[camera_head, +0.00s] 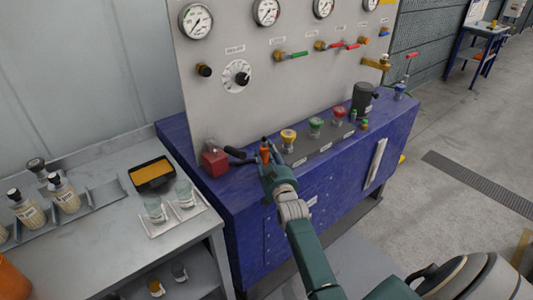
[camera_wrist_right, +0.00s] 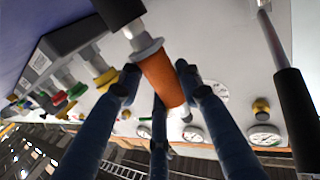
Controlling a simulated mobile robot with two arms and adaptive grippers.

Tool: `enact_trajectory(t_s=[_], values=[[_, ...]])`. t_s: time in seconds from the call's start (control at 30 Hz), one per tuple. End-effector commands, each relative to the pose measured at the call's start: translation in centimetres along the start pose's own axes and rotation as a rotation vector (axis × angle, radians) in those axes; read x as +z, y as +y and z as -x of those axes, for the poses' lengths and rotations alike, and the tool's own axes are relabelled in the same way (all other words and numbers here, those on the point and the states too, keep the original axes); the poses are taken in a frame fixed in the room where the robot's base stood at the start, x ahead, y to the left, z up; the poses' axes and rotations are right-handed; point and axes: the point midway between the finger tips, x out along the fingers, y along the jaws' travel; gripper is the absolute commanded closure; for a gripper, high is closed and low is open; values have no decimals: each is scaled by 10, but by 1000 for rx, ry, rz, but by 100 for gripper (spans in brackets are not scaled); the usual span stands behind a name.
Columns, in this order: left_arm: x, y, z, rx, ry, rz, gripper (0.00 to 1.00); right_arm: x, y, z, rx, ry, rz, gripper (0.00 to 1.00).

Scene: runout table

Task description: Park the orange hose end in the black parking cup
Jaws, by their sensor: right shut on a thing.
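The orange hose end (camera_head: 265,153) is upright between the fingers of my right gripper (camera_head: 268,163), just right of a red box with a black lever, at the left part of the blue bench top. In the right wrist view the orange hose end (camera_wrist_right: 161,78) has a grey collar and a metal stem toward a black cylindrical part (camera_wrist_right: 118,10); I cannot tell what that part is. The right gripper (camera_wrist_right: 160,80) is shut on the orange body. A black upright cylinder (camera_head: 363,97) stands at the bench's right end; I cannot tell if it is the parking cup. My left gripper is not in view.
The red box (camera_head: 215,160) and black lever (camera_head: 235,152) are close left of the gripper. Yellow (camera_head: 288,138), green (camera_head: 315,125) and red (camera_head: 338,115) fittings stand in a row to the right. The gauge panel (camera_head: 285,85) rises behind. A grey table (camera_head: 110,235) with bottles is at left.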

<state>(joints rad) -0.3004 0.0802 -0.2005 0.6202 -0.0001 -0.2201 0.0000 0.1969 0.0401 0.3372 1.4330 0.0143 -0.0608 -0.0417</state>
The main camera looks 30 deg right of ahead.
Motion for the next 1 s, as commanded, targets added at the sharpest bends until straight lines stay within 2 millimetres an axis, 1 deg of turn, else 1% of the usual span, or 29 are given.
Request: enact_trajectory(t_s=[0.8, 0.83, 0.93, 1.0], values=[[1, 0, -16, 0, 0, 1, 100, 20, 0, 0, 0, 3, 0, 100], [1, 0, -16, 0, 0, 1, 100, 20, 0, 0, 0, 3, 0, 64], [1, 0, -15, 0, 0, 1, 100, 19, 0, 0, 0, 3, 0, 44], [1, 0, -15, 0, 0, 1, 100, 19, 0, 0, 0, 2, 0, 43]])
